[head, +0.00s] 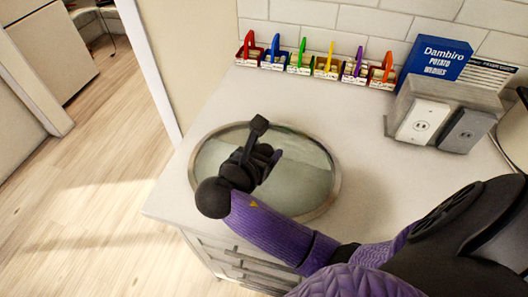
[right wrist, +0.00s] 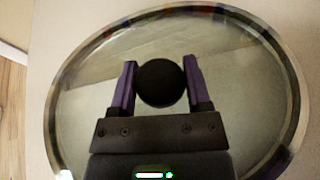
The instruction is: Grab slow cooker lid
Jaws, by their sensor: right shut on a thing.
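The slow cooker lid (head: 308,181) is an oval of clear glass with a metal rim. It lies on or just over the white counter in the head view and fills most of the right wrist view (right wrist: 80,120). Its round black knob (right wrist: 161,84) sits between the two purple fingers of my right gripper (right wrist: 162,82). My right gripper (head: 262,158) is over the lid's middle in the head view and is shut on the knob, which the hand hides there. I cannot tell whether the lid is lifted. My left gripper is not in view.
Several small colored holders (head: 326,66) line the wall at the back. A blue potato wedges box (head: 436,54) and a grey outlet block (head: 440,115) stand at the back right. The counter (head: 200,130) ends at the left, with wooden floor (head: 90,190) beyond. Drawers (head: 235,265) are below.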

